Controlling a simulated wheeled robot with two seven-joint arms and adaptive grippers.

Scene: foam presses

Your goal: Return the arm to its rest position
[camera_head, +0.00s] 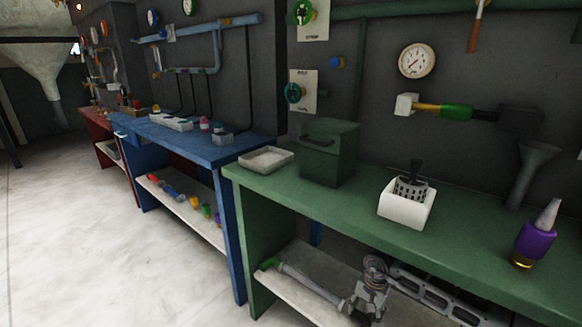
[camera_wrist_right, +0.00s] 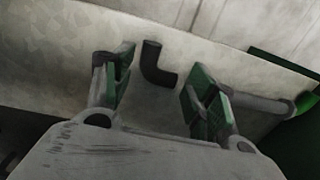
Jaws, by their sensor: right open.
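My right gripper (camera_wrist_right: 161,78) shows in the right wrist view with its two green-padded fingers spread apart. A black bent pipe piece (camera_wrist_right: 153,66) shows between the fingers, on or against a pale shelf surface; I see no finger closed on it. In the head view, a grey jointed part that looks like my right gripper (camera_head: 371,288) is low in front of the green bench (camera_head: 462,228), by its lower shelf. My left gripper is in neither view.
A grey pipe with a green end (camera_head: 310,283) lies on the lower shelf. On the green bench stand a grey tray (camera_head: 266,160), a green box (camera_head: 328,156), a white holder (camera_head: 405,208) and a purple bottle (camera_head: 535,242). Open floor (camera_head: 70,230) is at the left.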

